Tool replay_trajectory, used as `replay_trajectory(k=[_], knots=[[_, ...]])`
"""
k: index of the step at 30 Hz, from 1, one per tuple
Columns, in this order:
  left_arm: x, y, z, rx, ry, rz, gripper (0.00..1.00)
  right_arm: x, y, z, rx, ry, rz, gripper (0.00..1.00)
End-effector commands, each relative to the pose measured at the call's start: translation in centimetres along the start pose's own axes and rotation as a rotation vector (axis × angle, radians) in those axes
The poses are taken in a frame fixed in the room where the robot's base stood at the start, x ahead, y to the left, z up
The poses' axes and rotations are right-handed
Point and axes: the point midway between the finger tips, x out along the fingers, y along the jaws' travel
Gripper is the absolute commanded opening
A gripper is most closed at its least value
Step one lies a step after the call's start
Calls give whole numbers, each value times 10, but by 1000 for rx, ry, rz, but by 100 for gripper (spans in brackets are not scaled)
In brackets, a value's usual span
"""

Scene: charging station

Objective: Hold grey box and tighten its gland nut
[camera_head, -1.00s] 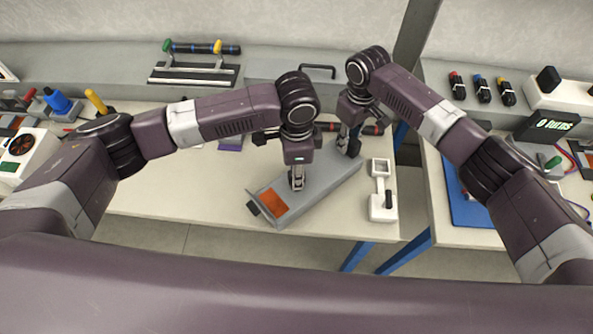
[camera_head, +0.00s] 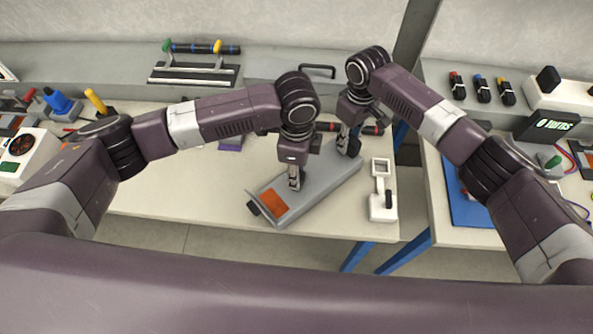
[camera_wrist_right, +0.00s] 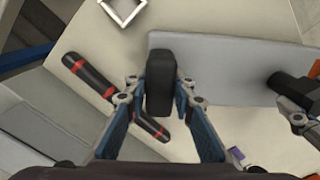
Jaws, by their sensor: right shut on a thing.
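The grey box (camera_head: 325,192) lies slantwise near the front edge of the table, with an orange panel (camera_head: 273,199) at its near end. The black gland nut (camera_head: 349,145) is at the box's far end and shows upright in the right wrist view (camera_wrist_right: 160,80). My right gripper (camera_wrist_right: 160,88) is shut on the nut, one finger on each side. My left gripper (camera_head: 295,184) points down at the top of the box behind the orange panel. Its fingertips are too small to tell whether they grip. Part of it shows at the right of the wrist view (camera_wrist_right: 296,116).
A white tool (camera_head: 382,192) lies right of the box. A red-and-black rod (camera_wrist_right: 95,80) lies behind the nut. A display (camera_head: 548,125) on the right table reads "0 turns". A gap separates the two tables. Bare tabletop (camera_head: 190,190) lies left of the box.

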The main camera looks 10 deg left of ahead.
Motion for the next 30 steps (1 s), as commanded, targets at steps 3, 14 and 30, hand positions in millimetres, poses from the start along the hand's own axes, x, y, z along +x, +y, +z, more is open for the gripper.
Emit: replay_trajectory(k=[3, 14, 30], knots=[[-1, 0, 0, 0, 1, -1, 5, 0, 0, 0, 1, 0, 0, 4], [0, 0, 0, -1, 0, -1, 48, 0, 0, 0, 1, 0, 0, 4], [-74, -2, 0, 0, 1, -5, 48, 0, 0, 0, 0, 0, 0, 4]])
